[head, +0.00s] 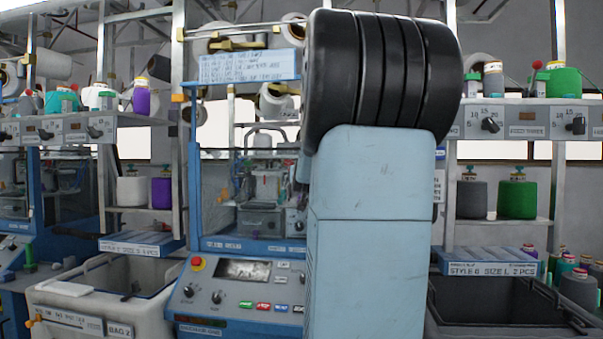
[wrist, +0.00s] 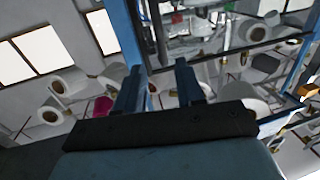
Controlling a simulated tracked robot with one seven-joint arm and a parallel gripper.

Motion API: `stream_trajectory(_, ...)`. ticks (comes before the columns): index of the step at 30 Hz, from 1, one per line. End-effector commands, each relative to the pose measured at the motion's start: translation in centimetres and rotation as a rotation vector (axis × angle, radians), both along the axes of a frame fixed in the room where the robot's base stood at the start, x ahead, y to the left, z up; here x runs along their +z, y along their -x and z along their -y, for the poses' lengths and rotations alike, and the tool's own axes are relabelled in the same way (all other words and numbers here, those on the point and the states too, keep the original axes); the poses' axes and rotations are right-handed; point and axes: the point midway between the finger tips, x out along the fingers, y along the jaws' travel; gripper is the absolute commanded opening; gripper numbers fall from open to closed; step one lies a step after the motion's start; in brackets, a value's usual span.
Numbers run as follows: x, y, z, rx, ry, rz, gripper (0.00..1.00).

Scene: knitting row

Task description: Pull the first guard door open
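A clear guard door in a blue frame (head: 222,195) stands on the knitting machine at the middle of the head view. Its right part is hidden behind my own arm. A second machine with a similar blue-framed guard (head: 35,190) is at the left edge; no label shows which is first. Both guards look shut. My gripper (wrist: 158,72) shows only in the wrist view, its two blue fingers apart with nothing held between them. Beyond the fingers are a blue frame post (wrist: 126,35) and a dark upright bar (wrist: 155,32). I cannot tell whether that bar is the door handle.
A control panel (head: 240,290) with a red stop button sits below the middle guard. A white bin (head: 60,300) stands at lower left, a dark bin (head: 500,330) at lower right. Shelves with yarn cones (head: 517,200) rise on both sides.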

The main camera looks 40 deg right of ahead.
Motion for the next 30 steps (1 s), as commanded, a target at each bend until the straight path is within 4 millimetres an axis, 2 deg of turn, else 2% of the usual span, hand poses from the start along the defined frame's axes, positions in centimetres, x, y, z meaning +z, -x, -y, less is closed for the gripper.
stream_trajectory(18, -0.1, -6.8, 5.3, 0.000, 0.000, -0.004, 0.38)
stream_trajectory(24, 0.0, -8.3, 6.5, 0.001, -0.001, -0.001, 0.38)
stream_trajectory(30, 0.0, -8.9, 7.0, 0.001, 0.000, -0.002, 0.38)
